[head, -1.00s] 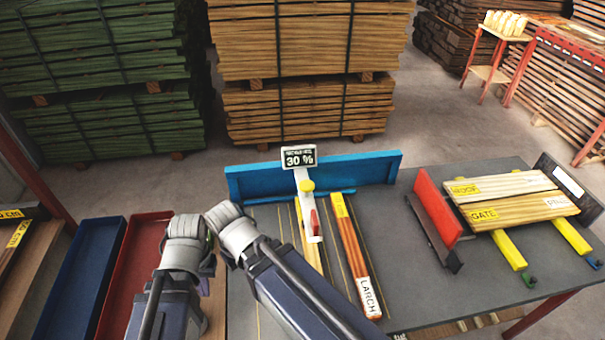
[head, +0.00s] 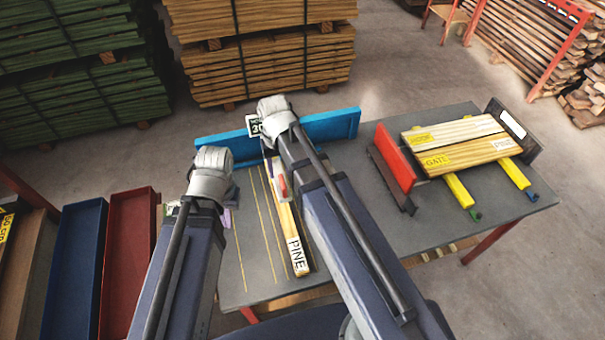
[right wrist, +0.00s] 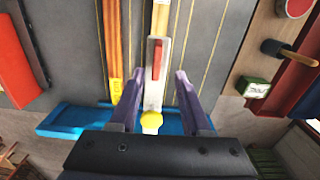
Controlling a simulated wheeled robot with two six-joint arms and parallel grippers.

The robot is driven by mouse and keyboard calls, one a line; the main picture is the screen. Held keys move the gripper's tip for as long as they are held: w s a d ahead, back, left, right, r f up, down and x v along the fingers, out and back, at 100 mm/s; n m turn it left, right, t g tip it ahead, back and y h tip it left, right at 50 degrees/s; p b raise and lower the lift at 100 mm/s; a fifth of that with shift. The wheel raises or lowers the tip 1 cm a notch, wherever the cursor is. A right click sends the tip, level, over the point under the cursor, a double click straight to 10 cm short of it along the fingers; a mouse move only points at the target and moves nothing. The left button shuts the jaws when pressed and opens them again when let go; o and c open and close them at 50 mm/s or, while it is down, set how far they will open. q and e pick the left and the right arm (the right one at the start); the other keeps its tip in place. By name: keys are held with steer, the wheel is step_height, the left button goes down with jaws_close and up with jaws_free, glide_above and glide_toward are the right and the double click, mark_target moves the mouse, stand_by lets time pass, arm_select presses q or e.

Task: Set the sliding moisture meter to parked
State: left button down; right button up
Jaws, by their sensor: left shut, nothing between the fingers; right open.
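The moisture meter is a white bar with a red handle (head: 282,186), lying along the pine board (head: 299,252). Its dark display (head: 254,127) is mostly hidden behind my right wrist. In the right wrist view the white bar (right wrist: 154,95) shows its red handle and a yellow knob (right wrist: 152,121). My right gripper (right wrist: 159,74) is open, with one finger on each side of the bar and a gap to it; whether it touches is not visible. My left gripper (head: 227,217) is shut and empty, left of the meter, mostly hidden behind its wrist.
A blue fence (head: 335,125) runs along the table's back edge. A red stop (head: 394,157) and stacked boards (head: 455,137) lie to the right. Blue (head: 75,260) and red (head: 127,255) trays stand at left. An orange-brown board (right wrist: 113,45) lies beside the meter.

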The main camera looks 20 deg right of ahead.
mark_target(282, 181)
steer(key=shift+w+d+r, duration=0.1)
steer(key=shift+d, duration=0.2)
step_height(282, 181, down, 8)
steer(key=b, duration=0.8)
steer(key=shift+r, duration=0.1)
steer(key=shift+c, duration=0.2)
jaws_close()
stand_by(0.8)
